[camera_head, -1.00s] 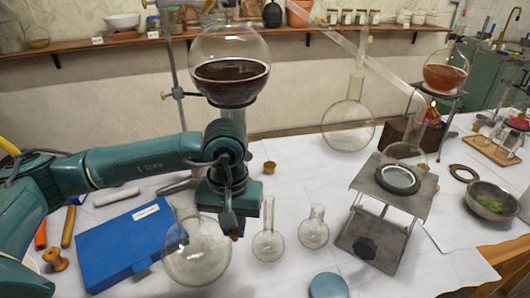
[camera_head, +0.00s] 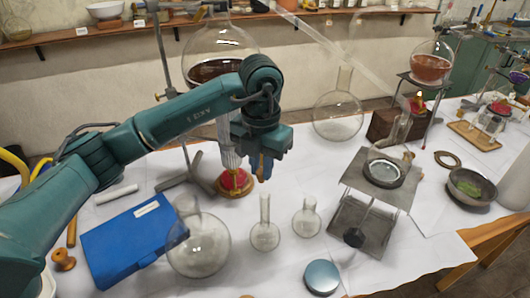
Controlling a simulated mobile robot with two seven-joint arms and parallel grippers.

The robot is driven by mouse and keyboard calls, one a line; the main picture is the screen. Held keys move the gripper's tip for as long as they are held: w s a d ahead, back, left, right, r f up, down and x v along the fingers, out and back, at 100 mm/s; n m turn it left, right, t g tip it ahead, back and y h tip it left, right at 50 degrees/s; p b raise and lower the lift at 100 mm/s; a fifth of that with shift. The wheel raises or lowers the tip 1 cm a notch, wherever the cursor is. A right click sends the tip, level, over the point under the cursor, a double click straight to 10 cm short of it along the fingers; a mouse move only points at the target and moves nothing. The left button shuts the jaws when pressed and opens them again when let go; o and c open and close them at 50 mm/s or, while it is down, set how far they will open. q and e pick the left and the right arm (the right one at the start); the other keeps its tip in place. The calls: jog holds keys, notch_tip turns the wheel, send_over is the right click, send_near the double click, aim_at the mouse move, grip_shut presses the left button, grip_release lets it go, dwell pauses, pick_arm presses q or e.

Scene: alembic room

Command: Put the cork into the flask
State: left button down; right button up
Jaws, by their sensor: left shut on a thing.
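My left gripper (camera_head: 262,168) hangs above the table, pointing down, at the middle left. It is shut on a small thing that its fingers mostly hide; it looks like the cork. Several clear glass flasks stand upright: a large round one (camera_head: 200,248) beside the blue box, a small one (camera_head: 265,236) below and in front of the gripper, and another small one (camera_head: 306,223) to its right. A larger round flask (camera_head: 337,118) is farther back. I cannot tell which flask is meant. The gripper is apart from the flasks. My right gripper is out of view.
A blue box (camera_head: 125,245) lies at left. A metal stand (camera_head: 365,195) is at right with glassware over its plate. A red burner (camera_head: 233,183) stands behind the gripper under a big dark-filled flask (camera_head: 210,70). A blue-lidded round tin (camera_head: 321,277) is at the front.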

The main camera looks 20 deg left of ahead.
pick_arm(q)
jog(key=n, duration=0.2)
jog(key=r+n, duration=0.1)
jog(key=shift+w+d, duration=0.25)
jog(key=shift+n, duration=0.4)
jog(key=shift+f+b, duration=0.55)
jog(key=shift+f, duration=0.55)
notch_tip(320, 180, down, 2)
jog(key=shift+f+b, duration=0.1)
jog(key=shift+b, duration=0.55)
jog(key=shift+f, duration=0.2)
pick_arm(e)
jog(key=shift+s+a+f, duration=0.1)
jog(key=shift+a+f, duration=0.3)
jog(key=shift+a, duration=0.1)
pick_arm(q)
jog(key=shift+f+b, duration=0.3)
jog(key=shift+b, duration=0.1)
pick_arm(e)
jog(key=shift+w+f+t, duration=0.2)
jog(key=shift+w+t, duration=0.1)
pick_arm(q)
jog(key=shift+f, duration=0.1)
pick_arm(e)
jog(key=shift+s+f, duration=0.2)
